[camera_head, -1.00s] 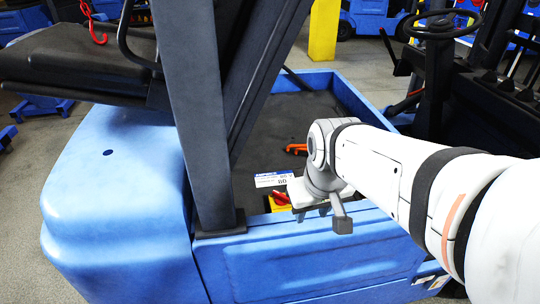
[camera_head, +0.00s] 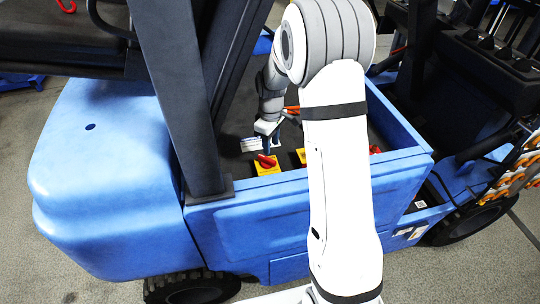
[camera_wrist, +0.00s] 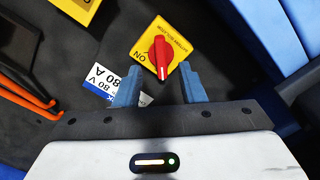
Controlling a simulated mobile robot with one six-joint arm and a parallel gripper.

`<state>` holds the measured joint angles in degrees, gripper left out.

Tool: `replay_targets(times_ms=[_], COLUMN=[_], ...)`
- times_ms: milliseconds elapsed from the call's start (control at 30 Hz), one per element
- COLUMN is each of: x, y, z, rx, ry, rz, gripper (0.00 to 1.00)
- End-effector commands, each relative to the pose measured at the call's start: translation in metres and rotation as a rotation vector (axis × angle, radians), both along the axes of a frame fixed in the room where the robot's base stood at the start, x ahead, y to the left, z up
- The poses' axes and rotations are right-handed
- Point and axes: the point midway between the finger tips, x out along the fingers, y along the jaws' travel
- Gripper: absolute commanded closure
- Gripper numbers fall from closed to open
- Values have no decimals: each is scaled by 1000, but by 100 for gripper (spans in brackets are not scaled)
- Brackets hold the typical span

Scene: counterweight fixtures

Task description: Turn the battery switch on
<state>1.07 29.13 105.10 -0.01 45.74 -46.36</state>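The battery switch is a red rotary knob (camera_wrist: 161,56) on a yellow plate (camera_wrist: 180,36) marked with "ON" and other lettering. In the wrist view its white-marked end points down toward my gripper. My gripper (camera_wrist: 156,85) is open, its two blue fingers apart, with the knob's lower end between and slightly beyond their tips. No contact is visible. In the head view the red knob (camera_head: 266,161) sits on its yellow plate (camera_head: 267,170) inside the blue truck body, and my gripper (camera_head: 265,147) is right above it.
A white and blue "80 V 80 A" label (camera_wrist: 103,83) lies beside the switch. Another yellow plate (camera_wrist: 77,8) and orange cables (camera_wrist: 25,95) are to the left. The blue body wall (camera_wrist: 258,30) is close on the right. A dark post (camera_head: 180,100) stands left of my arm.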

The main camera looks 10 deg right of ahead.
Motion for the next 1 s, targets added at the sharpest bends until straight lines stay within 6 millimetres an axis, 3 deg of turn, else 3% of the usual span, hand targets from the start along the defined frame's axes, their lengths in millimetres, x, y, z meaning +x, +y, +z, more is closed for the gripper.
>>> replay_targets(times_ms=[433, 800, 1000], x=[-1, -1, -1], y=[-1, -1, -1], z=[-63, -69, -69], rx=[0, 0, 0], ry=[3, 0, 0], rz=[-3, -4, -4], gripper=[64, 64, 81])
